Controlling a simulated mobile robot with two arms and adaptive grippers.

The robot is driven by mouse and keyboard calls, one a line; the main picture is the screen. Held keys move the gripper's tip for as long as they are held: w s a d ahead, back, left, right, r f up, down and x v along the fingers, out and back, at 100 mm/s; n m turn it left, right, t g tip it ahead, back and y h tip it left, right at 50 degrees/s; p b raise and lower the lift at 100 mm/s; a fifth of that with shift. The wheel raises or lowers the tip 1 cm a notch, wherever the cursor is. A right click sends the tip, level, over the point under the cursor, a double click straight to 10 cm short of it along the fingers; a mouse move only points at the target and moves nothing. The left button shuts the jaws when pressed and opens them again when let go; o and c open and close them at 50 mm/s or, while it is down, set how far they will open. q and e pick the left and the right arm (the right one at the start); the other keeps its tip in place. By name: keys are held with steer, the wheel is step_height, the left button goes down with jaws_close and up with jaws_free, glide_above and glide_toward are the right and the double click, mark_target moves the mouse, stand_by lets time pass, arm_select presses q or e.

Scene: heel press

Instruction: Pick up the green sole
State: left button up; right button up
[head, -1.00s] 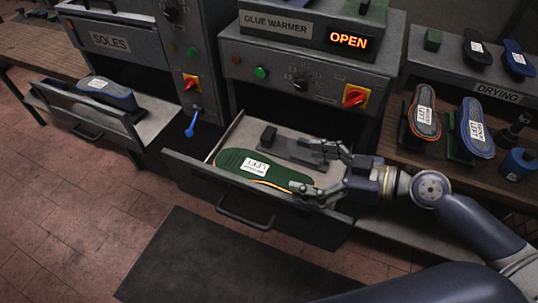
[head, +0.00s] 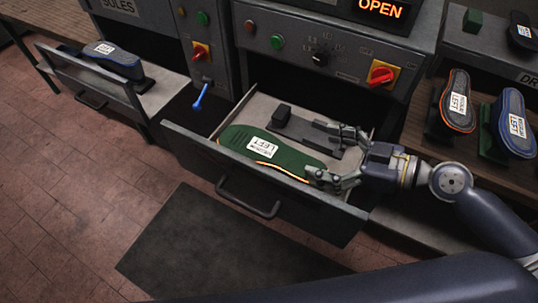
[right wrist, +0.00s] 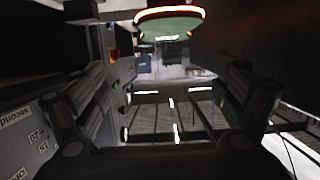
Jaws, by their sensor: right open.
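The green sole (head: 285,156) lies in the pulled-out drawer (head: 340,199) of the glue warmer. It has a white label reading LEFT and an orange edge. My right gripper (head: 328,152) is open at the sole's right end, with one finger over the dark holder and the other close to the sole's tip. I cannot tell whether that finger touches the sole. In the right wrist view the sole (right wrist: 170,24) shows at the top, ahead of and between the spread fingers. My left gripper is not in view.
A dark holder with a block (head: 282,115) sits in the drawer behind the sole. A blue lever (head: 200,98) is at the drawer's left. A dark blue sole (head: 112,59) is in the left drawer. An orange-edged sole (head: 458,104) and a blue sole (head: 515,125) stand on the right.

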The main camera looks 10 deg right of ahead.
mark_target(276, 151)
step_height(276, 151, down, 2)
steer(key=shift+b, duration=0.6)
steer(key=shift+a, duration=0.1)
steer(key=shift+w+a, duration=0.2)
steer(key=p+x, duration=0.2)
steer(key=x, duration=0.2)
steer(key=shift+r, duration=0.1)
steer(key=shift+w+a+f, duration=0.2)
steer(key=shift+a+f, duration=0.05)
steer(key=shift+a, duration=0.15)
steer(key=shift+w+a+p, duration=0.2)
steer(key=shift+a+p, duration=0.3)
steer(key=shift+p, duration=0.25)
steer(key=p+x, duration=0.1)
steer(key=x, duration=0.2)
steer(key=shift+s+a+f+p, duration=0.1)
steer(key=shift+a+f+p, duration=0.05)
steer(key=shift+p, duration=0.2)
steer(key=shift+w+a+f, duration=0.25)
steer(key=shift+a+f, duration=0.1)
steer(key=shift+a, duration=0.05)
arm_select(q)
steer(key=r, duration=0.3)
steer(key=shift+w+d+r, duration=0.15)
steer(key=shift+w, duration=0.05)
